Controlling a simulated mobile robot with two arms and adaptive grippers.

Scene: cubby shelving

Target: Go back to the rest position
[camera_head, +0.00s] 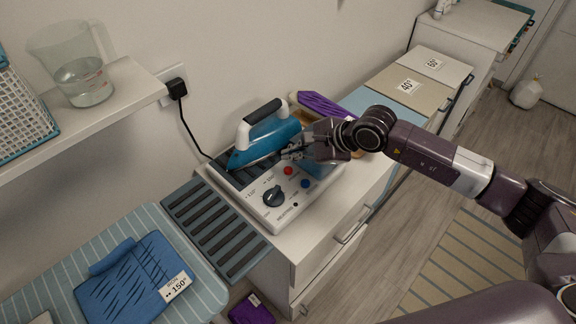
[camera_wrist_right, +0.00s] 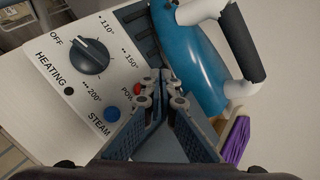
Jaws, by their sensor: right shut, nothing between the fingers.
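My right gripper (camera_head: 297,151) is over the iron's control base, close to the red and blue buttons. In the right wrist view its fingers (camera_wrist_right: 162,85) meet at the tips with nothing between them. The blue iron (camera_head: 268,138) with a black and white handle rests on the base beside the fingers, and it also shows in the right wrist view (camera_wrist_right: 195,60). The white control base (camera_head: 262,211) has a dark knob (camera_head: 273,196), a red button (camera_wrist_right: 138,89) and a blue button (camera_wrist_right: 112,115). My left gripper is not in view.
The ironing board (camera_head: 205,290) with a folded blue cloth (camera_head: 130,280) is at lower left. A shelf (camera_head: 130,92) holds a glass jug (camera_head: 80,75).

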